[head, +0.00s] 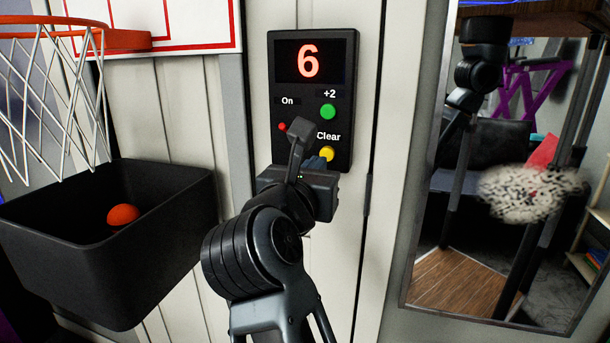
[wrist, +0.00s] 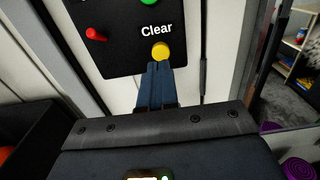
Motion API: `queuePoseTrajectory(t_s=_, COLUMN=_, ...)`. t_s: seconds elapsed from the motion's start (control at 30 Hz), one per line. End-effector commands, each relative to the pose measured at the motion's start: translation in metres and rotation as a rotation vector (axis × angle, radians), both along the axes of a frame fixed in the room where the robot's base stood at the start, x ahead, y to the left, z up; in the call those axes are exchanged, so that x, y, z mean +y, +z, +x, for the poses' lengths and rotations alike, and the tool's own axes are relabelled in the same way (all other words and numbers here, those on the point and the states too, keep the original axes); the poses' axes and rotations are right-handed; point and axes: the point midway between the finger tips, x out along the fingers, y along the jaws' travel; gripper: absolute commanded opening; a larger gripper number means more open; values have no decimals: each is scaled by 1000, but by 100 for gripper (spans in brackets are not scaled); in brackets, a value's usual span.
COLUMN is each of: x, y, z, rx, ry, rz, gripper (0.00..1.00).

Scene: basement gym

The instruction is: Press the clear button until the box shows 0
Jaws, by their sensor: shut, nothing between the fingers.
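The black score box (head: 313,98) is fixed to the pale panelled wall and shows a red 6. Its yellow clear button (head: 327,153) is at the lower right, under the word "Clear"; it also shows in the wrist view (wrist: 161,50). My gripper (head: 322,163) is shut and empty. In the wrist view its fingertips (wrist: 159,66) are at the lower edge of the yellow button. I cannot tell whether they touch it.
The green +2 button (head: 328,111) is above the clear button. The red switch (head: 282,127) under "On" is to the left. A black bin (head: 150,270) with an orange ball (head: 123,215) and a hoop (head: 127,40) stand left. A mirror (head: 430,270) is right.

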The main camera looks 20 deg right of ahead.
Motion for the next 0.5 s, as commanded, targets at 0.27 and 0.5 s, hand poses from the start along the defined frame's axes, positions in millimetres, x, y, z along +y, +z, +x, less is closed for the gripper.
queuePoseTrajectory(t_s=0.27, x=-19, y=1, z=25, rx=0, ry=-1, rz=0, gripper=0)
queuePoseTrajectory(t_s=0.5, x=-21, y=0, z=28, rx=-1, ry=1, rz=0, gripper=0)
